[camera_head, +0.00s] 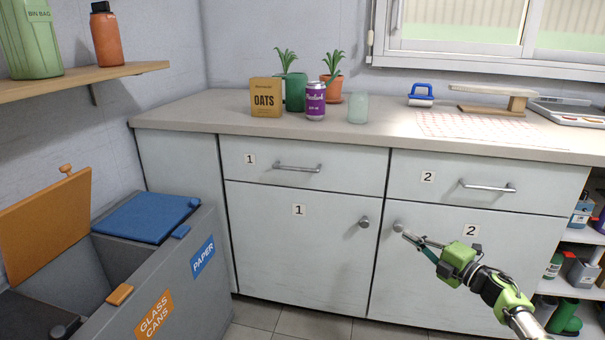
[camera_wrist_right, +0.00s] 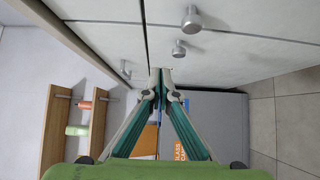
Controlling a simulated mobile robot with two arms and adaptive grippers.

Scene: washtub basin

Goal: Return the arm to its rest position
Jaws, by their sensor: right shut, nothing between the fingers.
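My right gripper (camera_head: 409,238) is in front of the lower cabinet door marked 2 (camera_head: 471,231), with its tips near that door's round knob (camera_head: 398,226). The fingers are closed together and empty; in the right wrist view the fingertips (camera_wrist_right: 160,72) meet in the middle. The arm reaches in from the lower right. In the wrist view two round knobs, one of them nearer (camera_wrist_right: 191,19), show beyond the fingers. I cannot tell from the head view whether the tips touch the door. My left gripper is not in view.
The counter (camera_head: 200,115) holds an oats box (camera_head: 265,98), a purple can (camera_head: 315,101), a glass (camera_head: 358,108) and potted plants. A sorting bin (camera_head: 205,290) stands at left, its orange lid (camera_head: 45,222) raised. Open shelves with bottles (camera_head: 555,264) are at right. Drawers and doors are shut.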

